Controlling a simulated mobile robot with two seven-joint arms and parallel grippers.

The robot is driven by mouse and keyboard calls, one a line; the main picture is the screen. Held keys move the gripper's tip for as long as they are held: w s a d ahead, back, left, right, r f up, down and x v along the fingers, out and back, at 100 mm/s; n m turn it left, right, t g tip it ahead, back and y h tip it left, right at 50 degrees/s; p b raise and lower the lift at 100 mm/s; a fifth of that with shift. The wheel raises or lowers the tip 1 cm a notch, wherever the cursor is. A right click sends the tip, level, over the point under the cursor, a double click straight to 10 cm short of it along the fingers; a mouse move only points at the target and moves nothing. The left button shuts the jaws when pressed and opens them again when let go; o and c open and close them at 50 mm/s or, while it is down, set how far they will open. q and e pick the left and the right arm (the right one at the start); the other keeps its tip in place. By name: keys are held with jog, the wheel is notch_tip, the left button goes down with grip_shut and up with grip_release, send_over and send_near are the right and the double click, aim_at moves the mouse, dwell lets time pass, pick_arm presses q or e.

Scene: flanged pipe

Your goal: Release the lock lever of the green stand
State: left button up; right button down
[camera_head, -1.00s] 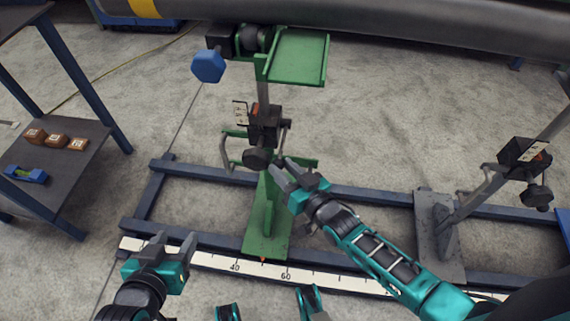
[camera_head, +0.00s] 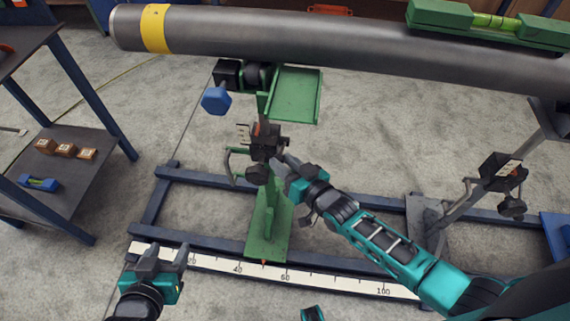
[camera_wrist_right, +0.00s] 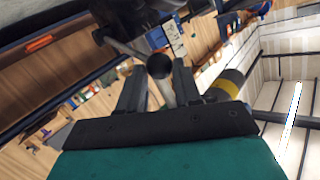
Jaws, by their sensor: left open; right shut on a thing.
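The green stand (camera_head: 268,225) rises from the rail frame, with a green plate (camera_head: 295,95) near its top. A black clamp block (camera_head: 265,138) with a dark knob (camera_head: 258,174) sits on its post. My right gripper (camera_head: 281,166) is at the right side of this block. In the right wrist view, a dark round-ended lever (camera_wrist_right: 160,68) sits between the fingers of my right gripper (camera_wrist_right: 158,85), which is shut on it. In the head view the gripper hides the held part. My left gripper (camera_head: 166,254) is open and empty above the front rail, at lower left.
A grey pipe (camera_head: 300,38) with a yellow band runs across the top, carrying a green level (camera_head: 490,22). A grey stand (camera_head: 425,225) is at right. A scale strip (camera_head: 330,282) runs along the front rail. A shelf (camera_head: 75,185) with brown blocks is at left.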

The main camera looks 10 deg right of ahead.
jog(key=shift+w+d+r, duration=0.15)
jog(key=shift+w+r, duration=0.3)
jog(key=shift+r, duration=0.2)
jog(key=c, duration=1.1)
grip_release()
jog(key=shift+c, duration=0.2)
jog(key=o, duration=0.4)
jog(key=shift+s+f, duration=0.15)
jog(key=shift+f, duration=0.15)
jog(key=shift+c, duration=0.2)
jog(key=shift+s+d, duration=0.15)
jog(key=shift+s, duration=0.35)
jog(key=p+v, duration=0.2)
jog(key=v, duration=0.9)
jog(key=shift+s+r, duration=0.2)
jog(key=shift+s, duration=0.15)
jog(key=shift+d, duration=0.1)
